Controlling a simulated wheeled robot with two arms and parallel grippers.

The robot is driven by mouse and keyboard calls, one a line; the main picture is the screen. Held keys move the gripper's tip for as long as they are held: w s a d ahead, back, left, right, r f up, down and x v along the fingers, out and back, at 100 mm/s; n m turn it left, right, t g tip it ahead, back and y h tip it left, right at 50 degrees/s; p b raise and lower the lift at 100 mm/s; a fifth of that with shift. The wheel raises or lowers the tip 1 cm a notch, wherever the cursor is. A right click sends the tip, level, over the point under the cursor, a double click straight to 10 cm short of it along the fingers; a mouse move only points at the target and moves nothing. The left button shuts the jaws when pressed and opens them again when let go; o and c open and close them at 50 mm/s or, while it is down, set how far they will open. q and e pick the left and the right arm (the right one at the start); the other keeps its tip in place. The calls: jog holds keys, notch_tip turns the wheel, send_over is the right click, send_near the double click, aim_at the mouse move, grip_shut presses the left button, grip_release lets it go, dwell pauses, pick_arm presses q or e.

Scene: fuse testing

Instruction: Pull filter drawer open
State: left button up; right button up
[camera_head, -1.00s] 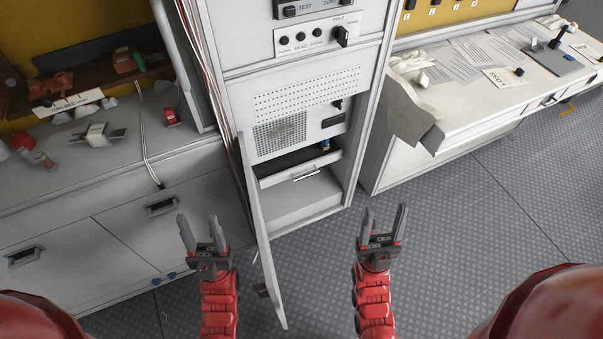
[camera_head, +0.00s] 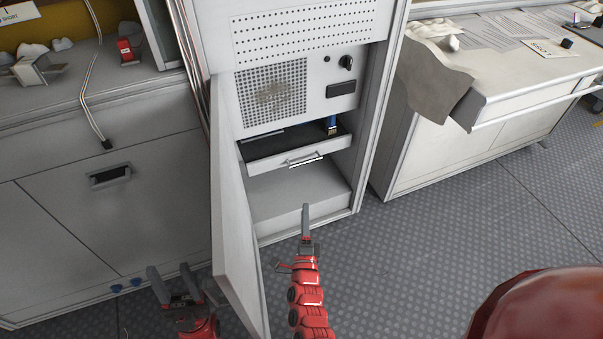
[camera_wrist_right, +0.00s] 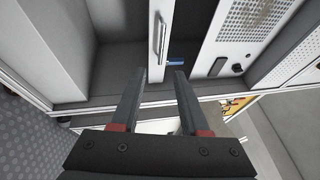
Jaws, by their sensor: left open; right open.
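The filter drawer (camera_head: 270,162) is a shallow grey tray in the open cabinet, below the perforated panel. Its dark inside shows above the front, with a blue item (camera_head: 332,125) at its right end. A bar handle (camera_head: 304,158) is on the drawer front; it also shows in the right wrist view (camera_wrist_right: 160,36). My right gripper (camera_head: 306,215) is below and in front of the handle, apart from it. In the right wrist view my right gripper (camera_wrist_right: 158,80) is open and empty, with the handle ahead. My left gripper (camera_head: 172,278) is open and empty, left of the cabinet door.
The cabinet door (camera_head: 232,200) stands open between my two grippers. A bench with cupboards (camera_head: 60,190) is on the left. A worktable (camera_head: 490,110) with a draped grey cloth (camera_head: 434,88) is on the right. The floor (camera_head: 430,240) right of my right gripper is clear.

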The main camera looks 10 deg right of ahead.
jog(key=b+x, duration=0.3)
jog(key=x, duration=1.3)
jog(key=shift+w+r, duration=0.2)
jog(key=shift+w, duration=0.1)
jog(key=shift+d, duration=0.1)
grip_shut()
dwell(0.4)
